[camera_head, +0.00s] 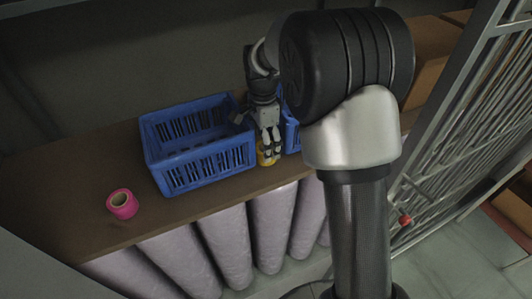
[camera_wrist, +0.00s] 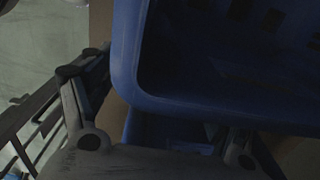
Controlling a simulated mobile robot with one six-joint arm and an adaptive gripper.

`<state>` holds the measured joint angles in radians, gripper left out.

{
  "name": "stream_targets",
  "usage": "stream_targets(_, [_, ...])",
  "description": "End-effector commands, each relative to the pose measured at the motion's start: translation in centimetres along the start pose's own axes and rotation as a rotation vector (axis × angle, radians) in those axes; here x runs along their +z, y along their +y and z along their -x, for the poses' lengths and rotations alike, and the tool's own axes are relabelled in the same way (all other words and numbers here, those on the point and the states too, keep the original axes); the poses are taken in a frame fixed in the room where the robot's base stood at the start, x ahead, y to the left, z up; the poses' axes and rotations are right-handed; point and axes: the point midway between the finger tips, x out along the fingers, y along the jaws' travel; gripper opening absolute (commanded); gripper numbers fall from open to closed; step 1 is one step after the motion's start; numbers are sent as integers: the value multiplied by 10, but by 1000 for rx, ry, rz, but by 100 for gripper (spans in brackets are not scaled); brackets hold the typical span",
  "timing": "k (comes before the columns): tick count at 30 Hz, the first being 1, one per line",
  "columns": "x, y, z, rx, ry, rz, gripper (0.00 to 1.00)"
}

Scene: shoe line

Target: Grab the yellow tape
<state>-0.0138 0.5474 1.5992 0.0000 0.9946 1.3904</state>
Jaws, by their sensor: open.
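The yellow tape (camera_head: 264,158) is on the brown shelf, beside the right side of a blue crate, and is partly hidden behind my gripper. My gripper (camera_head: 270,155) points down over the tape in the head view, its fingers at or just in front of it. The fingers are open. I cannot tell whether they touch the tape. In the wrist view, a finger (camera_wrist: 75,95) shows at the left and part of the other at the lower right. The tape cannot be made out in that view.
A blue crate (camera_head: 205,172) stands just left of my gripper, and its rim fills much of the wrist view (camera_wrist: 190,108). A second blue crate (camera_head: 291,132) is close on the right. A pink tape roll (camera_head: 122,204) lies at the left. Pale rolls (camera_head: 225,245) stand below the shelf (camera_head: 60,180).

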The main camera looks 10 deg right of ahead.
Motion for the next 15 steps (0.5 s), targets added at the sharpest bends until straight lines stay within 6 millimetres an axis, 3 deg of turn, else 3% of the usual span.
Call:
stream_targets(6, [1,2,-29,1,0,0,79])
stream_targets(15, [1,1,-31,0,0,0,78])
